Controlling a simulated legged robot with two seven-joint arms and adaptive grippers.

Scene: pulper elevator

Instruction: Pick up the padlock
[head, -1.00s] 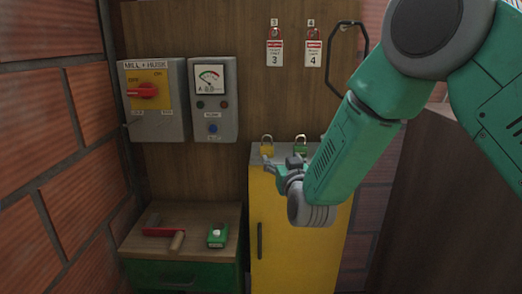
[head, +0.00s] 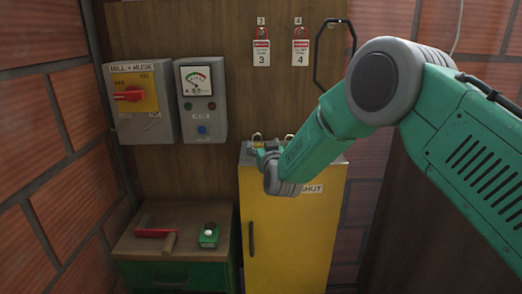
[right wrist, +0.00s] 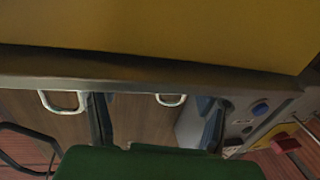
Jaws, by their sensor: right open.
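Two padlocks stand on the grey top of the yellow cabinet (head: 292,235). In the head view their shackles show, one on the left padlock (head: 257,137) and one on the right padlock (head: 289,138); my arm hides most of their bodies. My right gripper (head: 262,153) is at the cabinet's front top edge, close to the left padlock, open and empty. In the right wrist view, seemingly upside down, one padlock shackle (right wrist: 171,100) shows between the two dark fingers (right wrist: 153,118), and the other shackle (right wrist: 62,102) lies outside them. Contact cannot be told. My left gripper is not in view.
Tags 3 (head: 261,52) and 4 (head: 300,52) hang on the wooden panel beside a black loop handle (head: 322,55). A switch box (head: 140,105) and a meter box (head: 202,100) are at left. A low green cabinet (head: 170,275) holds a red-handled tool (head: 154,232) and a green device (head: 208,236).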

